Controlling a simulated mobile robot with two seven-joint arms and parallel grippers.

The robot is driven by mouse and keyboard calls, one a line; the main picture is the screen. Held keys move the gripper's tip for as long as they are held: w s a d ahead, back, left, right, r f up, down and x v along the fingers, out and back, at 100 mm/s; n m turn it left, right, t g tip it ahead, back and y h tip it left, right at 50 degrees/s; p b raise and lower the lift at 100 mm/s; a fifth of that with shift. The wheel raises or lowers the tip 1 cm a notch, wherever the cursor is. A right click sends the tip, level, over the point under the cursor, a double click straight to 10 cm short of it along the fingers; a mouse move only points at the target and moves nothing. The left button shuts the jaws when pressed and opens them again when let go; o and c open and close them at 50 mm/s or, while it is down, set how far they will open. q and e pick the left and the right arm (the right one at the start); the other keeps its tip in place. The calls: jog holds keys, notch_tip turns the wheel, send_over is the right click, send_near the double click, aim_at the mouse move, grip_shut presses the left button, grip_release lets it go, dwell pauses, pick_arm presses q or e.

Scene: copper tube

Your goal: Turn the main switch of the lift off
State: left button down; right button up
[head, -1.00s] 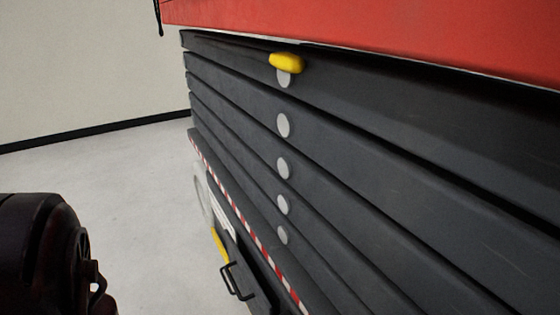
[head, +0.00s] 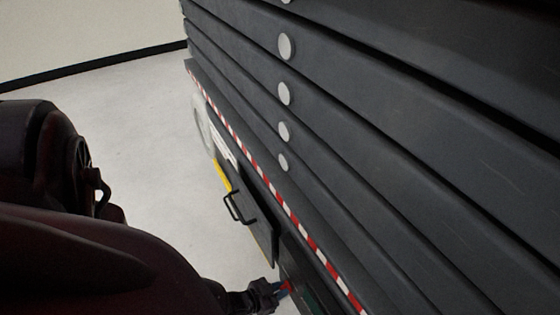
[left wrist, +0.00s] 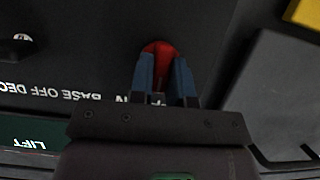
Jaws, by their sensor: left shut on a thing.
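The lift's main switch is a red knob; it shows in the left wrist view (left wrist: 160,50) on a dark panel with white lettering, partly hidden by my fingers. In the head view only a small bit of the red switch (head: 287,286) shows at the lift's lower side. My left gripper (left wrist: 166,75) has its two blue-grey fingers shut on the red switch, one on each side. The left gripper also shows in the head view (head: 276,290) at the bottom, against the side of the lift. My right gripper is not in view.
The lift's dark stacked side (head: 400,150) fills the right of the head view. A red-and-white striped edge (head: 262,170) runs above the panel. A black handle (head: 238,208) sticks out left of the switch. Bare floor (head: 140,150) lies on the left.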

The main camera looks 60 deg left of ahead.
pick_arm(q)
jog(key=c, duration=1.1)
grip_release()
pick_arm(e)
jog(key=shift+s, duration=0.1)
pick_arm(q)
jog(key=shift+p+v, duration=1.8)
jog(key=shift+v, duration=3.6)
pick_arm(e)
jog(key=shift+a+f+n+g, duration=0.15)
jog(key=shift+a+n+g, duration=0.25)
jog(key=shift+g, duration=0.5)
